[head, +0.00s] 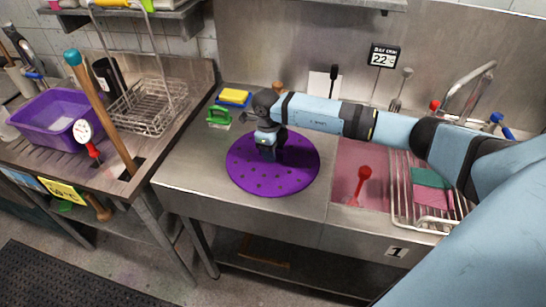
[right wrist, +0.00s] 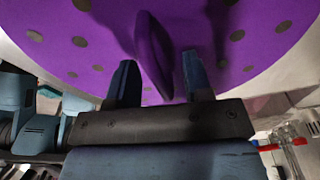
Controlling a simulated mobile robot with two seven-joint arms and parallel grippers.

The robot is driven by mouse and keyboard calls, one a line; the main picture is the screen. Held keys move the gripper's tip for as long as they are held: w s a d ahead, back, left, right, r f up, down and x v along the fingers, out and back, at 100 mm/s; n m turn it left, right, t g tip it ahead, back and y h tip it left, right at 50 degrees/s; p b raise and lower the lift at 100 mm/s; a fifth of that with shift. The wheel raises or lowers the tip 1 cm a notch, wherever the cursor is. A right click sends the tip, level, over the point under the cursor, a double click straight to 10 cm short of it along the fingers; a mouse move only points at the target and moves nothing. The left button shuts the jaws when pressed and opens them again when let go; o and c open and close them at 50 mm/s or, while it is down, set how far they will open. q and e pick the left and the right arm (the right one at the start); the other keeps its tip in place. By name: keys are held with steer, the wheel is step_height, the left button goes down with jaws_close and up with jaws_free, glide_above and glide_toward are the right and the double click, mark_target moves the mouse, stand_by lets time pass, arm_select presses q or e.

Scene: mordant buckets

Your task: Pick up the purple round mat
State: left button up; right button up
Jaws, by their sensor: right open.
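The purple round mat (head: 246,178) has dark spots and lies on the steel counter (head: 196,160), left of the sink. My right gripper (head: 268,152) is over the middle of the mat, pointing down, and hides part of it. In the right wrist view the purple mat (right wrist: 62,48) fills the upper part, with a raised purple grip (right wrist: 153,55) standing up from it. The two fingers of my right gripper (right wrist: 160,82) are apart, one on each side of this grip. I cannot tell whether either finger touches it. My left gripper is not in view.
Behind the mat lie yellow and blue sponges (head: 234,97) and a green-handled brush (head: 219,116). On the right are a sink with pink liquid (head: 345,160), a red-handled tool (head: 360,182) and a wire rack (head: 402,190). A wooden pole (head: 105,115) stands at left.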

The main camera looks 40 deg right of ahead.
jaws_close()
steer(key=shift+r, duration=0.15)
